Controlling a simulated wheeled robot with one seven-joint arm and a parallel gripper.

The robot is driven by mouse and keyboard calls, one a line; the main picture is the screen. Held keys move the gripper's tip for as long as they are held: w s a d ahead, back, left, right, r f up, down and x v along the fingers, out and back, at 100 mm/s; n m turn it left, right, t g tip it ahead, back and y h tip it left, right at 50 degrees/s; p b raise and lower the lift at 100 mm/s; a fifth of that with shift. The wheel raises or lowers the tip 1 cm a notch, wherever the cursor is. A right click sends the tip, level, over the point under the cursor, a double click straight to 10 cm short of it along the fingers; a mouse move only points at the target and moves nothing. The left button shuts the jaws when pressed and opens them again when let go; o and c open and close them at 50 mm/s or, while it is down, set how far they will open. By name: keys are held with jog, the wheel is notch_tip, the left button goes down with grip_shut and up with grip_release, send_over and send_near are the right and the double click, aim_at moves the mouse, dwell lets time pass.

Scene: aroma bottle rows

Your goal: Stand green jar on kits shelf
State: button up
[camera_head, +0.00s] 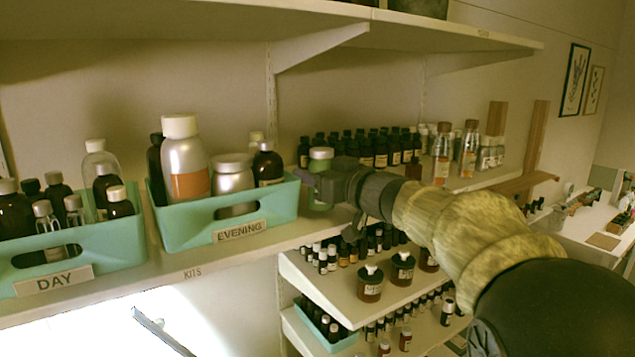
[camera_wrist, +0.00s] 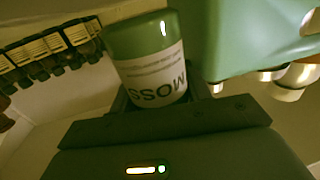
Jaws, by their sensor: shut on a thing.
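I cannot tell whether the jar's base touches the shelf.
The EVENING bin (camera_head: 175,237) stands close to the jar's left and holds several bottles. The DAY bin (camera_head: 110,262) is farther left. Rows of dark bottles (camera_head: 375,150) stand behind and right. An upper shelf (camera_head: 440,32) overhangs; lower shelves (camera_head: 335,290) hold more bottles.

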jog(key=shift+f, duration=0.75)
jog(key=o, duration=0.9)
jog(key=shift+f, duration=0.15)
jog(key=shift+c, duration=0.2)
jog(key=b+v, duration=0.3)
jog(key=v, duration=0.9)
